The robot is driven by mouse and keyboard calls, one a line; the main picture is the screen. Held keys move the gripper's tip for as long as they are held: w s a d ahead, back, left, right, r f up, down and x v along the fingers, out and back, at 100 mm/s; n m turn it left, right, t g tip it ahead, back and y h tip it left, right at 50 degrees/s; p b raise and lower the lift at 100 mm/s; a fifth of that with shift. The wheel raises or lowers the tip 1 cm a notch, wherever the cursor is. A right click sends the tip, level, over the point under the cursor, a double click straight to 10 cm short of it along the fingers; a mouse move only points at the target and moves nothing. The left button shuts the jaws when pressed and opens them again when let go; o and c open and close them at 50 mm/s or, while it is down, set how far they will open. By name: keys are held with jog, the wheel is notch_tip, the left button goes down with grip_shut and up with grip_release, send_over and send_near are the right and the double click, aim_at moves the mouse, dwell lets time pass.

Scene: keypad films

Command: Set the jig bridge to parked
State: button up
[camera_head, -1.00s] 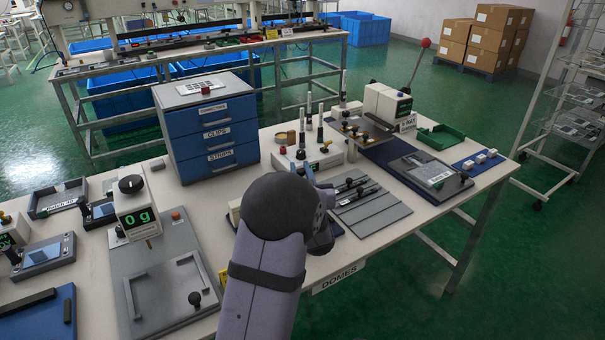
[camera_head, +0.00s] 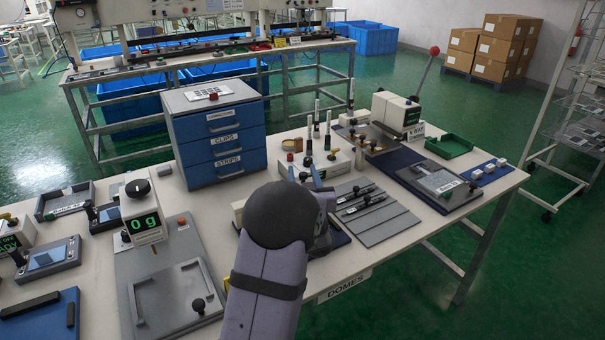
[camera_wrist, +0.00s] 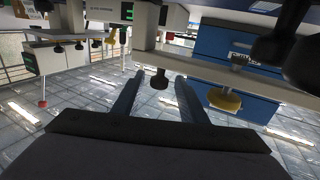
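My gripper (camera_head: 303,173) is over the middle of the bench, largely hidden behind my own wrist in the head view. In the wrist view its two blue fingers (camera_wrist: 158,92) are apart. A black knob (camera_wrist: 159,80) shows between their tips; contact cannot be told. A pale block (camera_head: 238,206) shows just left of my wrist in the head view. The bridge's position is hidden.
A blue drawer cabinet (camera_head: 217,142) stands behind my arm. A white box with upright posts (camera_head: 322,160) is beyond the gripper. A grey slatted plate (camera_head: 378,217) lies right.

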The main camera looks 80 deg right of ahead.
jog(key=shift+b+v, duration=0.4)
jog(key=shift+v, duration=3.05)
